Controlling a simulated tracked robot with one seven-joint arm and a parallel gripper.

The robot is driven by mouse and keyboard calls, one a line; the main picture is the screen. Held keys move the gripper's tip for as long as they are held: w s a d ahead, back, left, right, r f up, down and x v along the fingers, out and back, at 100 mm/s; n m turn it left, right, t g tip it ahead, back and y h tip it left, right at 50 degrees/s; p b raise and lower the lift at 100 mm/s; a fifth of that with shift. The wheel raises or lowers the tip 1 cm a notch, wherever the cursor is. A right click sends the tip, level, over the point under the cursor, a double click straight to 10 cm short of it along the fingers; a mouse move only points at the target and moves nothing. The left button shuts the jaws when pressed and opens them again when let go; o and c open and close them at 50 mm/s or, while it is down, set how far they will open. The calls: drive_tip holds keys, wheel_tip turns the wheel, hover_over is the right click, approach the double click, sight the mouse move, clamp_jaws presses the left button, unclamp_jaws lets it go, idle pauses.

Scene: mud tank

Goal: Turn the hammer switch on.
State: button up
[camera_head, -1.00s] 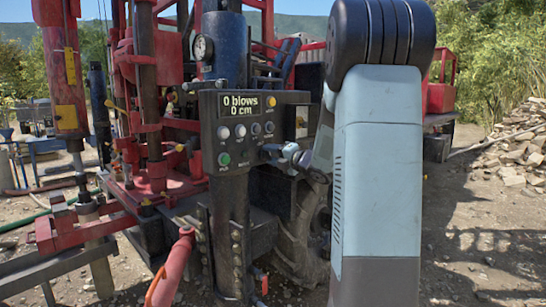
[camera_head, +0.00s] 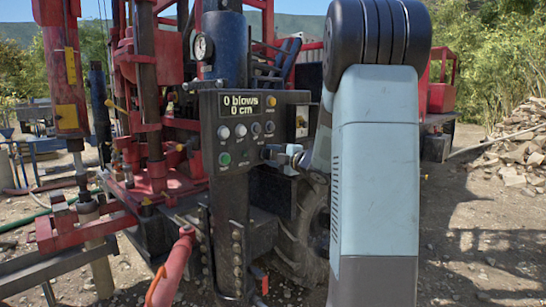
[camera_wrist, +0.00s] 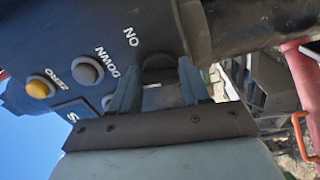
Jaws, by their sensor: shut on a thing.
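The dark control panel (camera_head: 246,172) stands in the middle of the head view, with a display reading 0 blows, 0 cm. My gripper (camera_head: 268,154) reaches its lower right part from the right. In the wrist view my gripper (camera_wrist: 158,82) has its two grey-blue fingers on either side of a dark round knob, the hammer switch (camera_wrist: 158,65), and is shut on it. The word ON shows close beside the knob, turned over in this view. The switch is hidden behind my fingers in the head view, and I cannot tell which way it points.
A green button (camera_head: 224,158), a yellow button (camera_head: 270,101) and several round buttons sit on the panel near my gripper. A red hose (camera_head: 172,268) rises at lower left. The red drill rig (camera_head: 150,100) fills the left. Open ground lies to the right.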

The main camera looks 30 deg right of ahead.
drive_tip(key=m, duration=0.6)
drive_tip(key=shift+s+f+m, duration=0.1)
drive_tip(key=shift+f+m, duration=0.2)
drive_tip(key=shift+f, duration=0.1)
drive_tip(key=shift+m, duration=0.9)
drive_tip(key=shift+c, duration=0.5)
drive_tip(key=shift+a+m, duration=0.15)
drive_tip(key=shift+m, duration=1.65)
drive_tip(key=o, duration=1.1)
drive_tip(key=shift+r, duration=0.1)
drive_tip(key=v, duration=1.3)
drive_tip(key=shift+s, duration=0.35)
